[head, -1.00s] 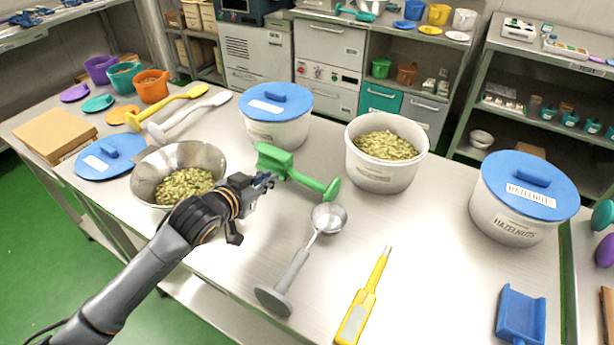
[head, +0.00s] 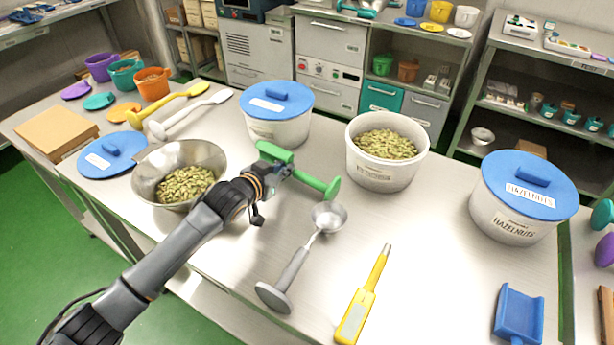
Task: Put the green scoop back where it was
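The green scoop (head: 314,182) lies on the steel table between the lidded white tub and the open tub of green nuts. Its handle end points to the right, toward the open tub. My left gripper (head: 284,172) is at the scoop, over the part where the head meets the handle, and covers some of the head. Its fingers are small and partly hidden by my own wrist, so I cannot tell whether they are closed on the scoop. My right gripper is not in view.
The open tub (head: 376,178) stands right of the scoop, the lidded tub (head: 275,132) behind it. A steel bowl of green nuts (head: 215,160) is left. A metal scoop (head: 293,270) and a yellow probe (head: 362,300) lie in front. A hazelnut tub (head: 500,220) stands right.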

